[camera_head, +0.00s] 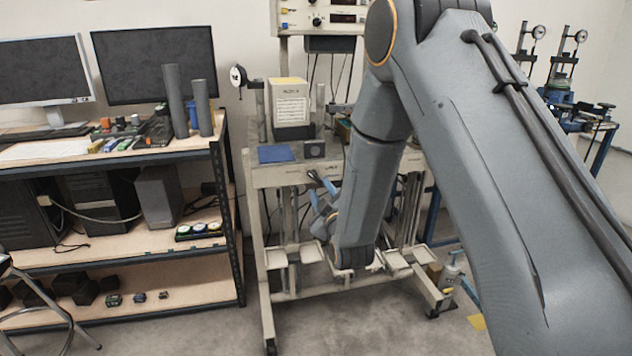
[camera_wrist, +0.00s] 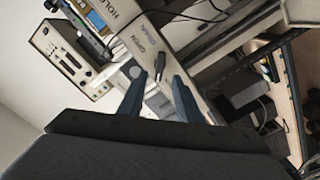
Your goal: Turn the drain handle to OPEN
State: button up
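The drain handle is a short dark lever on the pale front panel of the wheeled bench. In the wrist view the handle (camera_wrist: 160,64) appears between my two blue fingertips. It also shows in the head view as a small dark piece (camera_head: 315,176) under the bench top's front edge. My gripper (camera_wrist: 158,80) is open, with a clear gap on each side of the handle. Contact is not visible, and I cannot tell how deep the handle sits between the fingers. Lettering on the panel (camera_wrist: 136,48) beside the handle seems to include DRAIN and OPEN. In the head view my gripper (camera_head: 322,198) is partly hidden by my arm.
The bench (camera_head: 262,177) carries a beige box (camera_head: 290,108) and a blue pad (camera_head: 276,154). A control unit (camera_head: 300,20) stands above it. A shelf table (camera_head: 100,158) with monitors is on the left. Grey floor (camera_head: 190,330) is clear in front.

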aim_at(315, 178)
jog(key=x, duration=0.6)
jog(key=shift+w+p, duration=0.35)
jog(key=shift+p, duration=0.05)
jog(key=shift+c, duration=0.4)
grip_shut()
